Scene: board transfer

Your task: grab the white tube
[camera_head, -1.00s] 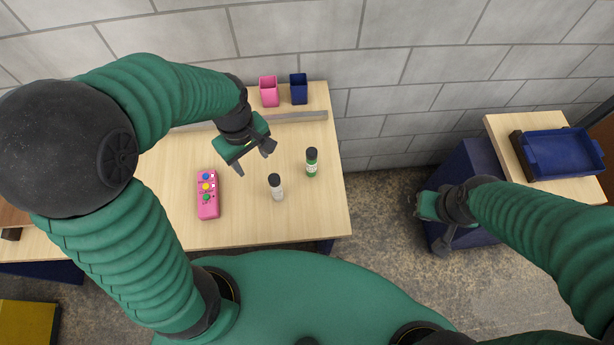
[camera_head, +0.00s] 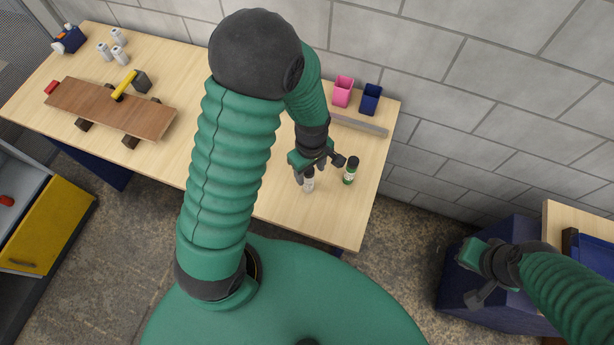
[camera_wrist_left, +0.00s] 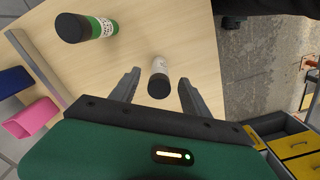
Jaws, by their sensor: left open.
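The white tube (camera_head: 309,183) with a black cap stands on the wooden table near its front right part. My left gripper (camera_head: 318,176) is above it, pointing down, and hides part of the tube. In the left wrist view the white tube (camera_wrist_left: 159,69) lies just beyond and between the open fingers (camera_wrist_left: 158,88), with space on both sides. The left gripper holds nothing. My right gripper (camera_head: 475,277) is at the right, away from the table; its jaw state is unclear.
A green tube (camera_head: 351,171) with a black cap stands close right of the left gripper. Pink (camera_head: 343,91) and blue (camera_head: 370,98) cups and a grey bar (camera_head: 358,125) lie behind. A brown board (camera_head: 112,108) with a yellow-handled tool (camera_head: 125,84) is at the left.

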